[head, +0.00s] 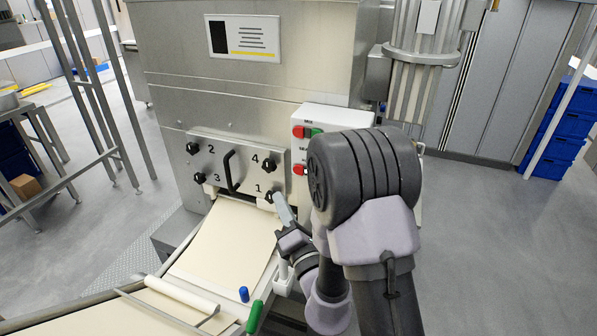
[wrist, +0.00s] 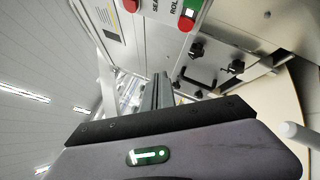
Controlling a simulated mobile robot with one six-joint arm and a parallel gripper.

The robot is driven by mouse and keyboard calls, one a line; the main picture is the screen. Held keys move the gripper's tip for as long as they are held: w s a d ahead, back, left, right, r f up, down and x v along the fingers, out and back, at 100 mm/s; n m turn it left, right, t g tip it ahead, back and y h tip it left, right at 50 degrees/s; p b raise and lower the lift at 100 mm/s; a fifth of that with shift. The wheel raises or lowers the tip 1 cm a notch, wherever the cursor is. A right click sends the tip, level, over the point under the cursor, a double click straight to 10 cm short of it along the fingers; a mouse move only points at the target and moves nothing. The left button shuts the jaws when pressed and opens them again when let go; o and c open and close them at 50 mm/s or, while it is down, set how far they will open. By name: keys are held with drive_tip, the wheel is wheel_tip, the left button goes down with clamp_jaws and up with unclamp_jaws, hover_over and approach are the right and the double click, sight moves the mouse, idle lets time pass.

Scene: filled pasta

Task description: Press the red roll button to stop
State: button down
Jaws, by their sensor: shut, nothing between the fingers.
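A white control box (head: 322,118) on the steel machine carries red and green buttons. The lower red button (head: 298,170) shows left of my arm. In the wrist view the red button (wrist: 186,23) beside the partly cut-off lettering "ROL" is at the top, beyond the fingers. An upper red button (head: 298,132) has a green one (head: 316,132) beside it; another red button (wrist: 131,5) is at the wrist view's top edge. My gripper (head: 279,200) is shut and empty, below the box near knob 1, apart from the buttons as seen in the wrist view (wrist: 157,90).
The steel front panel (head: 217,155) has several black knobs and a black handle (head: 229,172) close to my gripper. A pasta sheet (head: 225,240) runs out below. A blue-topped item (head: 244,294) and a green handle (head: 255,316) are near the front. The floor at right is open.

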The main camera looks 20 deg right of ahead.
sight(298, 170)
drive_tip(key=w+d+p, duration=0.4)
drive_tip(key=w+d, duration=0.1)
drive_tip(key=w, duration=0.2)
idle(0.4)
idle(1.7)
drive_tip(key=shift+w+d, duration=0.25)
drive_tip(key=shift+w, duration=0.1)
drive_tip(key=shift+w+d+r+p, duration=0.1)
drive_tip(key=shift+w+d+p, duration=0.2)
drive_tip(key=shift+p, duration=0.2)
idle(0.4)
idle(0.4)
drive_tip(key=shift+s+a, duration=0.55)
drive_tip(key=shift+s, duration=0.1)
